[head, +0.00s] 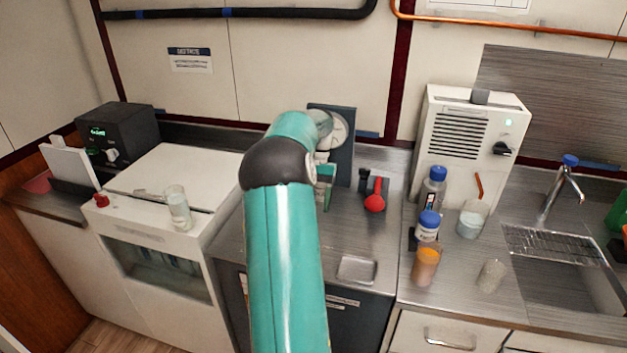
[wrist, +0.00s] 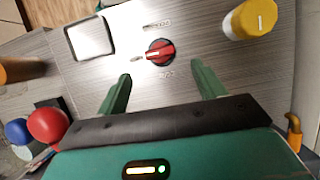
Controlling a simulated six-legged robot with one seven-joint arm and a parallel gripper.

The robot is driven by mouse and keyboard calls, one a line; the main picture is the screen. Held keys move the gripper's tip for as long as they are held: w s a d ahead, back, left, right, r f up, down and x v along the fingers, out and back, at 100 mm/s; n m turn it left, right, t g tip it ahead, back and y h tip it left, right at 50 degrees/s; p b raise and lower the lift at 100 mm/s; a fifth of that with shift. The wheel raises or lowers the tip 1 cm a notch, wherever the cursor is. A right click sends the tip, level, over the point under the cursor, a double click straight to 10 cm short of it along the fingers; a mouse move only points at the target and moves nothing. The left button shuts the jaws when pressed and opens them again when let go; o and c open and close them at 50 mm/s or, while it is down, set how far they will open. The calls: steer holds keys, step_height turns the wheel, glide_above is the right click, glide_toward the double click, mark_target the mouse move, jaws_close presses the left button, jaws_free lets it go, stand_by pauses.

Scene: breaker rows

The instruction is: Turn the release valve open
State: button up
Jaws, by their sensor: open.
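A red knob on a round black base (wrist: 160,52) is set in the grey metal counter in the wrist view, with small, hard-to-read labels on either side of it. It looks like the release valve. Its red bar lies roughly crosswise in the picture. My gripper (wrist: 161,77) is open, with one green finger on each side below the knob in the picture. The fingers look apart from the knob, and nothing is between them. In the head view, my teal arm covers the counter where this knob would be.
A glass (head: 177,208) stands left.

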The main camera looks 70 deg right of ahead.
steer(key=v, duration=0.6)
steer(key=shift+r, duration=0.15)
stand_by(0.3)
steer(key=w+a+r+n+t+h, duration=0.1)
steer(key=w+a+r+n, duration=0.2)
steer(key=a, duration=0.7)
steer(key=w+a+r+n+h, duration=0.15)
steer(key=w+a+r, duration=0.3)
steer(key=a, duration=0.45)
steer(key=w+a+r+n+t+h, duration=0.1)
steer(key=w+a+r+n, duration=0.3)
steer(key=a, duration=0.6)
steer(key=s+a+f+n+t, duration=0.1)
steer(key=s+a+f+n, duration=0.1)
steer(key=a, duration=0.6)
steer(key=s+a+f+n+t, duration=0.1)
steer(key=s+a+f+n, duration=0.1)
steer(key=a, duration=0.7)
steer(key=s+a+f+n+t, duration=0.2)
steer(key=s+a+n, duration=0.2)
steer(key=a, duration=0.5)
steer(key=shift+s+a+f+h, duration=0.15)
steer(key=shift+s+f+h, duration=0.05)
steer(key=shift+s+h, duration=0.2)
steer(key=c, duration=0.7)
